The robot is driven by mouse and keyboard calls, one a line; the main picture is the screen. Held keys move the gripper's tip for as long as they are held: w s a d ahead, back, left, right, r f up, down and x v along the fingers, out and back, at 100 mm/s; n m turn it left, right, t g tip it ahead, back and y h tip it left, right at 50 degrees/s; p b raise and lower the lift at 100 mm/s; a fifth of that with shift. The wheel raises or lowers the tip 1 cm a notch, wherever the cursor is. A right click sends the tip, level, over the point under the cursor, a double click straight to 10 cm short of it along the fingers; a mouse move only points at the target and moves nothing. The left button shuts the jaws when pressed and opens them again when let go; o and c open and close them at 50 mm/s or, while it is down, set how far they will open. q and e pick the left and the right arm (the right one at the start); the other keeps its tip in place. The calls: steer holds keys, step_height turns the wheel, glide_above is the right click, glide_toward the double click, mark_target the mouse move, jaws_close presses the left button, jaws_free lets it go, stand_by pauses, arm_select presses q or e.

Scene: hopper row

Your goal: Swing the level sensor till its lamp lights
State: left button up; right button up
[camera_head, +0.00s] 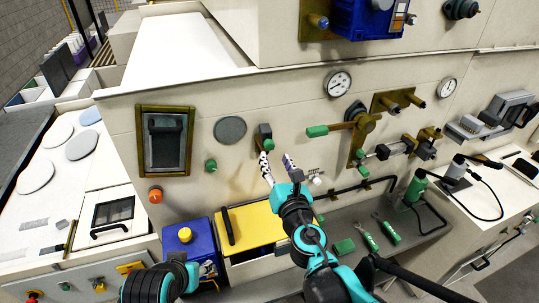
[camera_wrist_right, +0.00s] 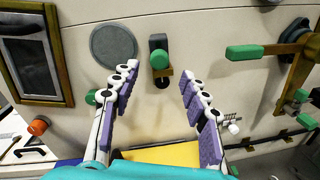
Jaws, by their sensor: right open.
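A small dark fitting with a green rounded end (camera_head: 266,136), which looks like the level sensor, sits on the beige wall panel. In the right wrist view the green end (camera_wrist_right: 159,60) points out from a brown bracket, with a dark round part below. My right gripper (camera_head: 277,164) is open just below and in front of it. In the wrist view the fitting appears between the spread fingertips (camera_wrist_right: 158,78), apart from both. I see no lit lamp; a small white knob (camera_head: 316,180) beside a scale may be one, but I cannot tell. Only a link of my left arm shows.
A round grey disc (camera_head: 230,130) and a framed window (camera_head: 165,141) are left of the fitting. A green-handled lever (camera_head: 318,131) and brass pipework are right. A yellow-lidded box (camera_head: 253,226) and a shelf with green-handled tools (camera_head: 367,240) lie below.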

mark_target(270, 146)
steer(key=shift+w+a+r, duration=0.1)
steer(key=shift+w, duration=0.35)
steer(key=x, duration=0.6)
steer(key=shift+w, duration=0.4)
